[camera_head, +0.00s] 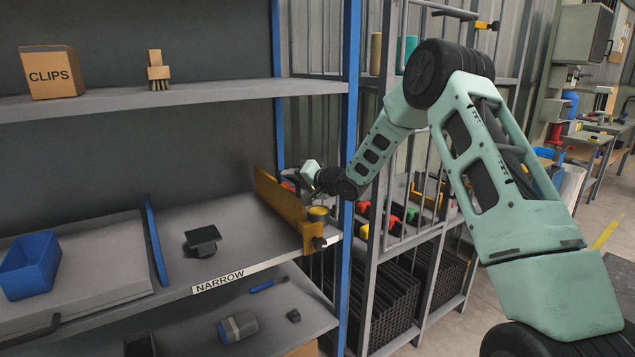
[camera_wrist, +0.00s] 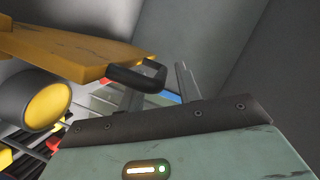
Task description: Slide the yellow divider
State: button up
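The yellow divider (camera_head: 278,207) stands upright across the middle shelf near its right end, with a yellow-capped knob (camera_head: 318,214) at its front. In the wrist view the divider (camera_wrist: 60,45) fills the upper left, with a black loop handle (camera_wrist: 138,78) on its side. The round yellow knob (camera_wrist: 48,107) shows below it. My gripper (camera_wrist: 160,88) is open, its two fingers apart at the handle. The handle's end overlaps the gap between them; I cannot tell whether they touch it. In the head view my gripper is right of the divider, its fingertips mostly hidden.
A blue divider (camera_head: 156,240), a dark block (camera_head: 203,240) and a blue bin (camera_head: 31,265) stand to the left on the shelf. The shelf edge carries a NARROW label (camera_head: 231,278). A blue post (camera_head: 350,120) rises close to my forearm. Shelf between the dividers is mostly clear.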

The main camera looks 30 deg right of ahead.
jog(key=b+v, duration=0.1)
jog(key=v, duration=1.5)
jog(key=shift+b, duration=0.4)
jog(key=s+a+f+n+g+h, duration=0.15)
jog(key=s+a+n+g, duration=0.3)
jog(key=a, duration=0.75)
jog(key=s+a+f+n+g+h, duration=0.1)
jog(key=s+a+f+n+g, duration=0.3)
jog(key=a, duration=0.8)
jog(key=s+a+n+g+h, duration=0.1)
jog(key=s+a+n+g, duration=0.2)
jog(key=s, duration=1.1)
jog(key=s+a+n+g, duration=0.3)
jog(key=s+a+n, duration=0.1)
jog(key=s, duration=1)
jog(key=shift+s+a+f+h, duration=0.35)
jog(key=shift+a+f, duration=0.15)
jog(key=shift+a, duration=0.05)
